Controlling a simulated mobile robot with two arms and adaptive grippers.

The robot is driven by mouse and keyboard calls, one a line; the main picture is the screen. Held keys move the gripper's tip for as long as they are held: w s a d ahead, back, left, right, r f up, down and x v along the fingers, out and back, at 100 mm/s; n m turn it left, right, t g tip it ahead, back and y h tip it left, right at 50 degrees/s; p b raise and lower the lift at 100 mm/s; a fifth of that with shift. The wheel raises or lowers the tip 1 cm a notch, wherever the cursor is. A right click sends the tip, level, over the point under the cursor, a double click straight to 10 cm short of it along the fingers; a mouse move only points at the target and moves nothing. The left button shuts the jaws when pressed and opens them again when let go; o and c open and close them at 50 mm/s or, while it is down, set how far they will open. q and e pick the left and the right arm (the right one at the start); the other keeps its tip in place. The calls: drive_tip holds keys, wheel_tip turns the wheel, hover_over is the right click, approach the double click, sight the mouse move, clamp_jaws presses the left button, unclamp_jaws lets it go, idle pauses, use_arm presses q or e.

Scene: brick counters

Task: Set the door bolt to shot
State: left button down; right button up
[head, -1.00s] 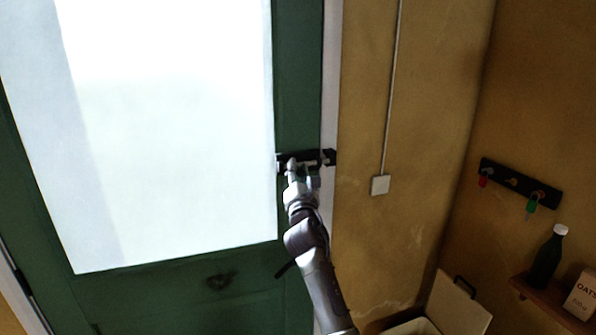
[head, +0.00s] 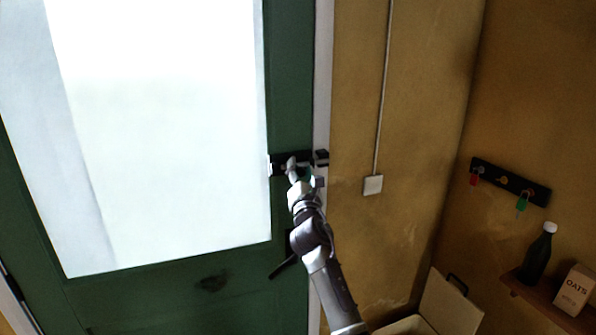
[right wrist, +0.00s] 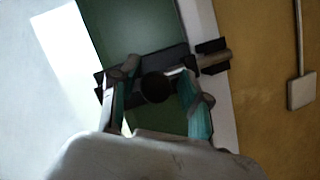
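The black door bolt (head: 278,166) is mounted on the edge of the green door, with its dark keeper (head: 321,157) on the white frame to the right. My right gripper (head: 303,171) is at the bolt and hides part of it. In the right wrist view, its two fingers stand apart on either side of the bolt's round dark knob (right wrist: 156,87), with gaps showing beside the knob. A grey bar shows at the keeper (right wrist: 212,48) there; how far the bolt reaches in is hard to tell behind the finger. My left gripper is out of view.
The door has a large bright glass pane (head: 160,120). A wall switch (head: 373,185) and a key rack (head: 510,181) are to the right. A shelf (head: 540,298) holds a dark bottle (head: 537,255) and an oats box (head: 575,290). An open-lidded box (head: 452,304) stands below.

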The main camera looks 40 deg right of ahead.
drive_tip(key=shift+d, duration=0.1)
drive_tip(key=shift+s+a, duration=0.15)
drive_tip(key=shift+a, duration=0.05)
drive_tip(key=v, duration=1.1)
drive_tip(key=shift+s+f, duration=0.2)
drive_tip(key=shift+s, duration=0.1)
